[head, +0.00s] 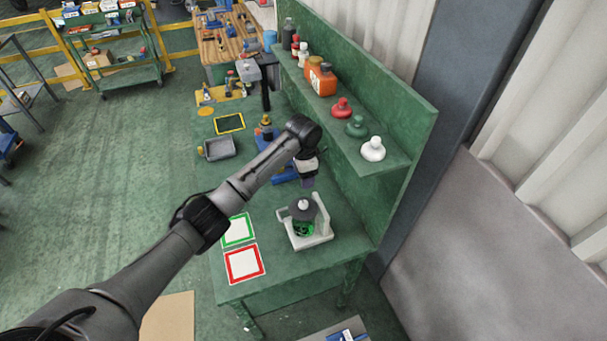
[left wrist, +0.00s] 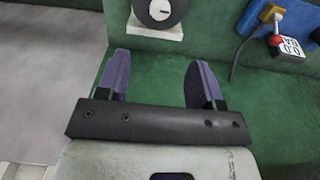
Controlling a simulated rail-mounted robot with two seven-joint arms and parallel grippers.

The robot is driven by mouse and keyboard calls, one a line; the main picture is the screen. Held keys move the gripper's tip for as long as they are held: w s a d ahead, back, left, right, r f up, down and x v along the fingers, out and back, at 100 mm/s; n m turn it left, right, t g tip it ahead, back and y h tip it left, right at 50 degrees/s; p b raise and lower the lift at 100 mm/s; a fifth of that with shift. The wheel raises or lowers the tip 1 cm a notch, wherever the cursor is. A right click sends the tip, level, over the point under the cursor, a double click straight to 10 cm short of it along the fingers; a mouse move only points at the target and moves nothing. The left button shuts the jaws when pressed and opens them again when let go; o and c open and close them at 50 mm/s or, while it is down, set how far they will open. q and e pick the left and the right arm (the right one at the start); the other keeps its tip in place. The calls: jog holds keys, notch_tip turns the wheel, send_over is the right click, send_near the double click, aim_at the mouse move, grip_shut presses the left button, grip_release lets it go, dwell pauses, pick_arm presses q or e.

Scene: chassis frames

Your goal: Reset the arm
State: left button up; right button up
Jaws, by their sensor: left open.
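My left arm comes in from the left across the head view. My left gripper (head: 307,182) is above the green workbench (head: 265,280), pointing down, behind the white fixture (head: 318,238) in the picture. In the left wrist view the gripper (left wrist: 157,62) has its two purple fingers apart with nothing between them, only green bench surface below. The black round part with a pale knob on the fixture (left wrist: 160,10) shows at the top of that view, apart from the fingers. My right gripper is in neither view.
A shelf (head: 385,160) holds red, green and white knobbed pieces and several bottles. Green-framed (head: 238,230) and red-framed (head: 244,264) plates lie at the bench's front left. A grey tray (head: 220,148) and blue device (head: 285,176) stand farther back. A wall lies to the right.

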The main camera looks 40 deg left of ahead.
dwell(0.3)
pick_arm(q)
jog(key=s+d+f+t+p, duration=0.1)
jog(key=s+d+f+p, duration=0.1)
jog(key=s+d+f, duration=0.45)
jog(key=s+d+f+p, duration=0.35)
jog(key=s+d, duration=0.45)
jog(key=s, duration=0.3)
jog(key=s+d+r+n+t+p, duration=0.1)
jog(key=s+r, duration=0.3)
jog(key=s, duration=0.7)
jog(key=s+d+r+n+t+p, duration=0.1)
jog(key=s+r+n, duration=0.2)
jog(key=s, duration=0.8)
jog(key=shift+s+d+r+t+p, duration=0.15)
jog(key=shift+d+r+t+p, duration=0.15)
jog(key=shift+r+p, duration=0.15)
